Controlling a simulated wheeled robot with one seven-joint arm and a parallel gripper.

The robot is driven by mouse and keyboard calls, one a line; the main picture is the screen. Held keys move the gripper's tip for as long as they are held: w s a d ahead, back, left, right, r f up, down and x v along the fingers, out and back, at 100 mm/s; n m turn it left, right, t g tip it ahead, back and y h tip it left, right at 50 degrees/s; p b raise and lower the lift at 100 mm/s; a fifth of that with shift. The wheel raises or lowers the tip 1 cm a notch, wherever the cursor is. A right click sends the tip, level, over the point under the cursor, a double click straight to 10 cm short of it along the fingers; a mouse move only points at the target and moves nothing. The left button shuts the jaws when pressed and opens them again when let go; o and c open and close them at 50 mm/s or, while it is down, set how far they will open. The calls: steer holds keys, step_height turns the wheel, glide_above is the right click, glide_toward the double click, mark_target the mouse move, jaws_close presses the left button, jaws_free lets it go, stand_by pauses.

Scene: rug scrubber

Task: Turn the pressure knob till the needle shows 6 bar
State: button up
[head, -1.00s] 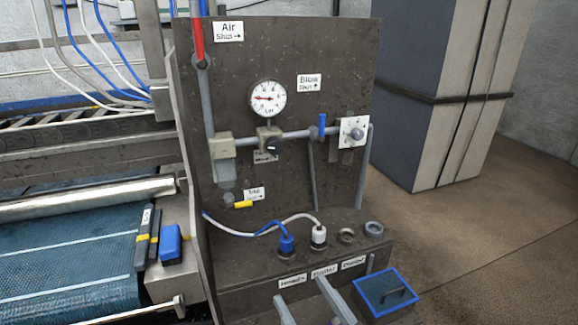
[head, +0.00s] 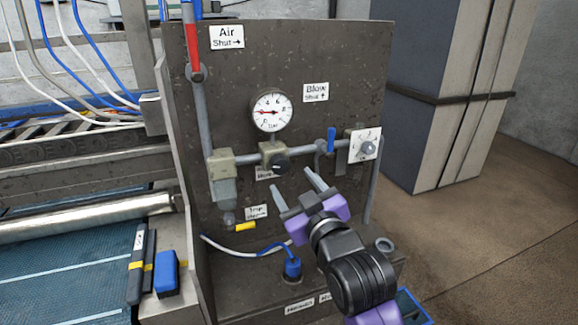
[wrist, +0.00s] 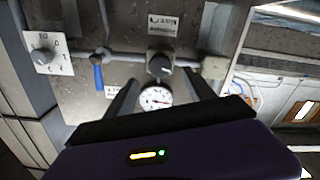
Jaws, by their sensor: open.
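The pressure knob (head: 280,161) is a small black knob on the front of a pale regulator body, on the grey pipe. It also shows in the wrist view (wrist: 160,64), framed between my finger ends. The round white gauge (head: 271,110) sits just above it; its needle points left, near the 2. The gauge shows in the wrist view (wrist: 155,97) too, upside down. My gripper (head: 291,180) is open and empty, its fingertips just below and right of the knob, apparently apart from it.
A blue lever (head: 331,140) and a white dial plate with a grey knob (head: 368,148) are right of the pressure knob. A red-handled Air valve (head: 193,45) is upper left. A blue plug and hose (head: 292,267) lie below my gripper.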

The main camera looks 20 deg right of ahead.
mark_target(282, 168)
steer(key=w+p, duration=0.1)
steer(key=w, duration=0.6)
steer(key=shift+w, duration=0.25)
steer(key=c, duration=1.4)
steer(key=shift+o, duration=0.2)
